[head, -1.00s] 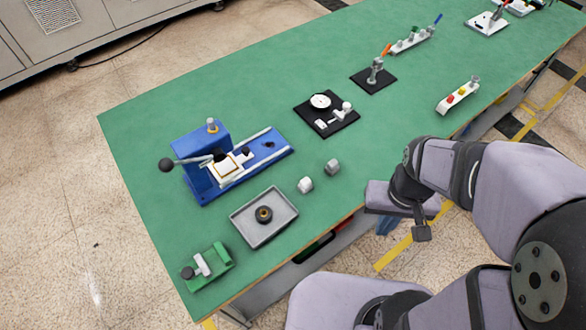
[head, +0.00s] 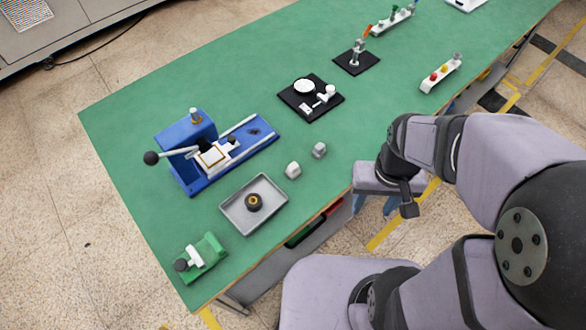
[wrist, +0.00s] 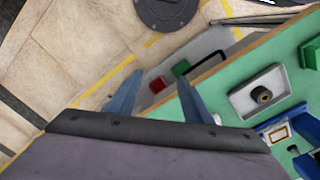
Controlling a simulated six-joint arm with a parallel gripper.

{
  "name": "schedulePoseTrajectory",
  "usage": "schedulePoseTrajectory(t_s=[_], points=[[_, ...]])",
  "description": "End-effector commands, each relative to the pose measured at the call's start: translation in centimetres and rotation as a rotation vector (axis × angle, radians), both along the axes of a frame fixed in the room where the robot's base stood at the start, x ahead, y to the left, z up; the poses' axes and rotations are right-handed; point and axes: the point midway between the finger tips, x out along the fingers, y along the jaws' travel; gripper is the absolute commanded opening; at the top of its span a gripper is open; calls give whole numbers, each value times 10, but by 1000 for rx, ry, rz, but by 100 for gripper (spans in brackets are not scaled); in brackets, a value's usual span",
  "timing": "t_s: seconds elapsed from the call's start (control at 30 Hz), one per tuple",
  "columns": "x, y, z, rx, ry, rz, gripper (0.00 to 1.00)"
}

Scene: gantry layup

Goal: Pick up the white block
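The white block (head: 293,170) stands on the green table between the grey tray and a similar grey block (head: 319,150). My gripper (head: 374,204) is to the right of the white block in the head view, just off the table's front edge and apart from it. In the wrist view the two blue fingers of my gripper (wrist: 160,88) are spread, with nothing between them. A small pale thing beside the right finger in the wrist view is mostly hidden, and I cannot tell which block it is.
The grey tray (head: 277,211) holds a dark round part (head: 253,202). A blue press (head: 185,133) with a lever stands behind it, and a green fixture (head: 207,256) is at the near left. A black plate fixture (head: 334,84) lies farther back. Open green table surrounds the blocks.

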Motion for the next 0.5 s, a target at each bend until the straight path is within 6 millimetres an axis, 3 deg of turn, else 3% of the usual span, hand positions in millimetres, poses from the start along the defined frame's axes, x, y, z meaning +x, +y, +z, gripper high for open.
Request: schedulePoseTrajectory(t_s=[0.33,0.5], points=[[-1,8,-1,0,4,36,45],[-21,33,-25,-9,110,166,45]])
